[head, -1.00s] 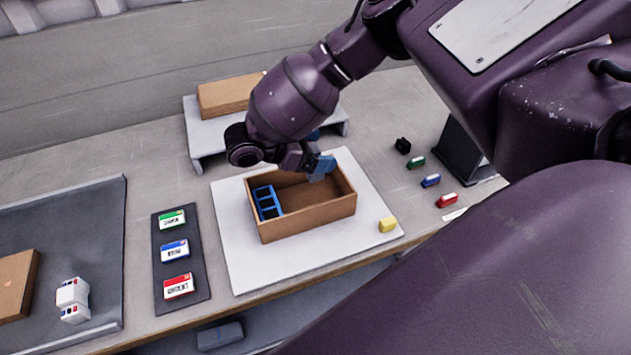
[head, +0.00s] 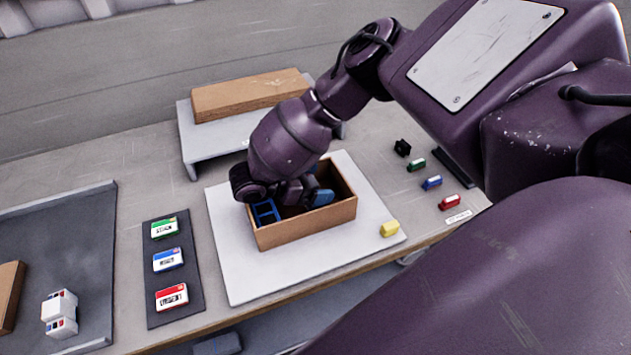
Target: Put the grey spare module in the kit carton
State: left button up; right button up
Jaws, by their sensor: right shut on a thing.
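The kit carton (head: 308,232) is an open brown box on a white board in the middle of the table. A blue slotted insert (head: 265,212) stands in its left part. My right gripper (head: 318,198), with blue fingers, points down inside the carton, right of the insert. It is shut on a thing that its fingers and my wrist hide. I cannot make out a grey module in view. My left gripper is not in view.
Green, blue, red and black pieces lie farther right. A dark label strip (head: 180,310) is at left. A raised grey stand (head: 190,140) with a closed brown box (head: 245,97) is behind.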

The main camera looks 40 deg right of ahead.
jog(key=shift+f, duration=0.1)
jog(key=shift+f, duration=0.35)
jog(key=shift+f, duration=0.15)
jog(key=o, duration=0.7)
